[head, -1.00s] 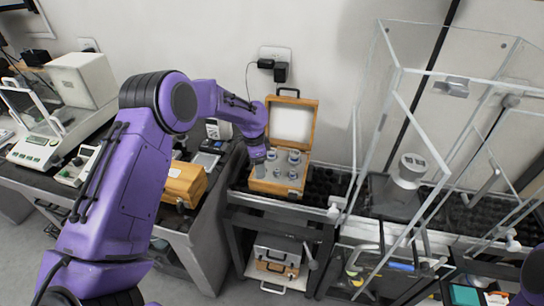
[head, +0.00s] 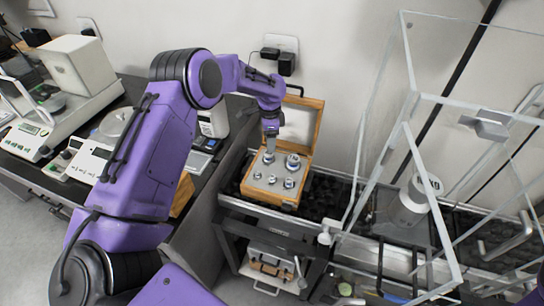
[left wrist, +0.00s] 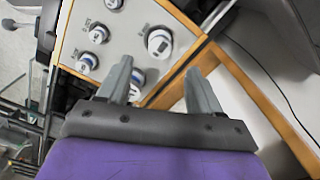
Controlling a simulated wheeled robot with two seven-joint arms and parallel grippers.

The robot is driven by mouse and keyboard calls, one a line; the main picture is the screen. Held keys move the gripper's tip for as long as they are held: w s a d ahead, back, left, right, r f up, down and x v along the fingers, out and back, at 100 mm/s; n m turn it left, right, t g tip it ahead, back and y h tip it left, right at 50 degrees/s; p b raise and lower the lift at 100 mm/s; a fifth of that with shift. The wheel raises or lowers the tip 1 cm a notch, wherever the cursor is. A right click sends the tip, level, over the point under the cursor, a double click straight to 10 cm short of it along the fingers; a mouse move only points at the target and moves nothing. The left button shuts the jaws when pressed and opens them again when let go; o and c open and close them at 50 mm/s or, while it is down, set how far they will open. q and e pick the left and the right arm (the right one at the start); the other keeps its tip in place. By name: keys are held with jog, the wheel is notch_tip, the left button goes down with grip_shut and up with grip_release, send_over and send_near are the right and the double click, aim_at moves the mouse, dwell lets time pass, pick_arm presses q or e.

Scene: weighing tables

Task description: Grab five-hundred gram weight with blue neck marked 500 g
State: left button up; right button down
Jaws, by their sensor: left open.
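An open wooden box (head: 248,192) holds several silvery weights in its light panel. My left gripper (head: 270,143) points down over the back row, open and empty, above the back-left weight (head: 268,159). In the left wrist view my left gripper (left wrist: 158,72) has its fingers spread, and one finger partly hides that weight, whose neck looks blue (left wrist: 138,76). The larger back-right weight (head: 293,162) also has a bluish neck in the left wrist view (left wrist: 159,43). The labels are too small to read, so I cannot tell which is marked 500 g. My right gripper is out of view.
The box's raised lid (head: 298,125) stands close behind my gripper. A clear glass enclosure (head: 412,100) is at the right, with a large metal weight (head: 409,205) inside. Balances (head: 65,105) stand on the left table. A power adapter (head: 287,63) hangs on the wall.

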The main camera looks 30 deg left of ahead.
aim_at(269, 159)
pick_arm(q)
jog(key=f+p, duration=0.1)
jog(key=f, duration=0.2)
jog(key=f+p, duration=0.1)
jog(key=f, duration=0.2)
jog(key=shift+s+a+f, duration=0.2)
jog(key=shift+f, duration=0.15)
grip_shut()
